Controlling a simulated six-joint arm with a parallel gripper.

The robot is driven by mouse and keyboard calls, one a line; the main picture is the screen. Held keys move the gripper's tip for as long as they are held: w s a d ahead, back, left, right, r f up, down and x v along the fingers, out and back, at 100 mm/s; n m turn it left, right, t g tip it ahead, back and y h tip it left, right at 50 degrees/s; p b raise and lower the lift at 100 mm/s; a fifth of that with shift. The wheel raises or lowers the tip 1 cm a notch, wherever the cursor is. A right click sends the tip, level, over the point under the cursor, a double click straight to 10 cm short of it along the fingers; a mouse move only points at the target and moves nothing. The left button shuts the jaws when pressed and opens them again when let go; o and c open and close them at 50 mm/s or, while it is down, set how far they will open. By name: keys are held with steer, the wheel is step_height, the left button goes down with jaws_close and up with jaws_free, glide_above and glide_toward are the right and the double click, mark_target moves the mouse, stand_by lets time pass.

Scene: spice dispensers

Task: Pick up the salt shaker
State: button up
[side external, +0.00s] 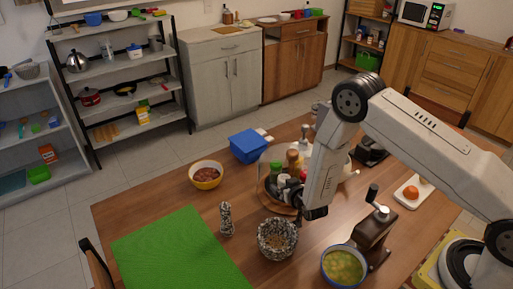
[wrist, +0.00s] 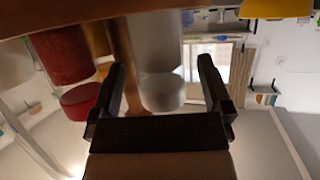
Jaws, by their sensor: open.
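My gripper (side external: 312,212) points down beside a round wooden tray (side external: 270,203) crowded with spice containers (side external: 292,160). In the wrist view, which is upside down, my gripper (wrist: 161,66) is open with its two black fingers apart. A pale grey-white cylindrical container (wrist: 158,45) appears between the fingers; whether it touches either finger cannot be told. I cannot tell for sure whether it is the salt shaker. A speckled grey shaker (side external: 226,219) stands upright on the table, left of the tray and away from my gripper.
A red container (wrist: 65,55) is close beside the pale one. A speckled bowl (side external: 277,241), a grinder (side external: 374,232) and a bowl of green-yellow food (side external: 343,267) stand in front. A yellow bowl (side external: 206,176) and blue box (side external: 246,147) are behind. The green mat (side external: 180,250) is clear.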

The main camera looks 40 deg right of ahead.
stand_by(0.4)
jaws_close()
steer(key=shift+r, duration=0.2)
steer(key=shift+r, duration=0.8)
steer(key=s+r, duration=1.1)
steer(key=s, duration=0.3)
steer(key=shift+a, duration=0.2)
steer(key=a+f+g+y, duration=0.2)
steer(key=a+g, duration=0.3)
steer(key=a, duration=0.8)
steer(key=shift+a+f+m, duration=0.2)
steer(key=shift+f+m, duration=0.2)
